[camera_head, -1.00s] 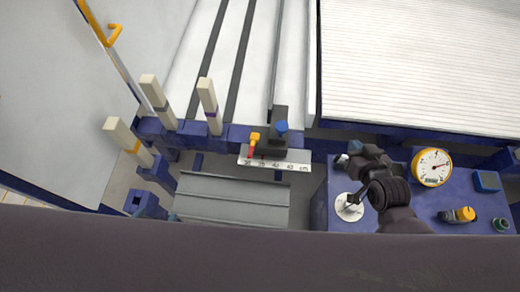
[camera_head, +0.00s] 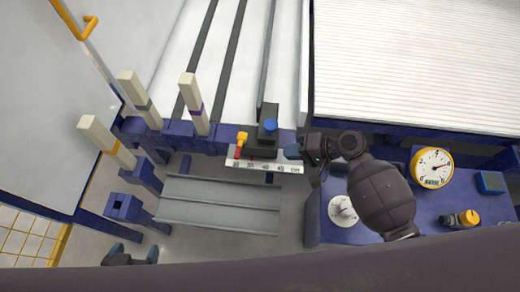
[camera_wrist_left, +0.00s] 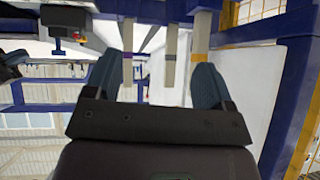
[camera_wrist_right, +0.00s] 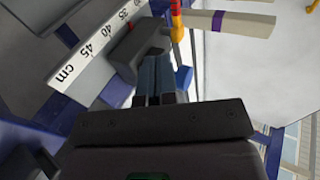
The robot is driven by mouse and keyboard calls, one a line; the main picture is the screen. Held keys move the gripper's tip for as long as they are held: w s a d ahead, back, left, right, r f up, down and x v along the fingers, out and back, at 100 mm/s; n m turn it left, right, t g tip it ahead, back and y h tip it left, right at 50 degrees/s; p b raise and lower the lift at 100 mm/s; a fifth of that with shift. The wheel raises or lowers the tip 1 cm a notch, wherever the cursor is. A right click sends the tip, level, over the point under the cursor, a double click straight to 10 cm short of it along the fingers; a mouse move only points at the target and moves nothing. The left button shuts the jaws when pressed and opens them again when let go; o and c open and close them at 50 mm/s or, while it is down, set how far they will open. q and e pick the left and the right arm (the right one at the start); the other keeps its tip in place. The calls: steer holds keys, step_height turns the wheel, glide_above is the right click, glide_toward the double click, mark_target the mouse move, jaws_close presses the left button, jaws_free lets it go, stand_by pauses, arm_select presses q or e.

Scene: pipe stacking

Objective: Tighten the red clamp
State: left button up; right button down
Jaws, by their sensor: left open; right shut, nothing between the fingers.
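The red clamp (camera_head: 238,151) is a small red piece with a yellow head, upright at the left end of the white ruler (camera_head: 270,166). It also shows at the top of the right wrist view (camera_wrist_right: 177,22). A dark block (camera_head: 268,137) with a blue knob (camera_head: 270,125) stands to the right of the clamp. My right gripper (camera_head: 293,152) is shut and empty, just right of this block; whether it touches cannot be told. My left gripper (camera_head: 132,254) is open and empty at the lower left, well away from the clamp.
Three pale posts, one with a purple band (camera_head: 194,104), stand left of the ruler. A grey slatted tray (camera_head: 218,205) lies below it. A blue panel at right carries a yellow-rimmed gauge (camera_head: 431,167) and a white dial (camera_head: 342,211). A white ribbed surface (camera_head: 415,70) lies beyond.

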steer(key=b, duration=0.3)
glide_toward(240, 146)
steer(key=a+f, duration=0.5)
steer(key=a, duration=0.1)
arm_select(q)
steer(key=shift+w+d+f+m, duration=0.3)
steer(key=shift+w+f, duration=0.05)
steer(key=shift+f, duration=0.2)
arm_select(e)
steer(key=shift+d+r, duration=0.15)
steer(key=shift+r, duration=0.1)
arm_select(q)
steer(key=shift+s, duration=0.2)
steer(key=shift+s+a+p, duration=0.1)
steer(key=shift+a+p, duration=0.05)
steer(key=shift+p, duration=0.15)
arm_select(e)
steer(key=shift+r, duration=0.1)
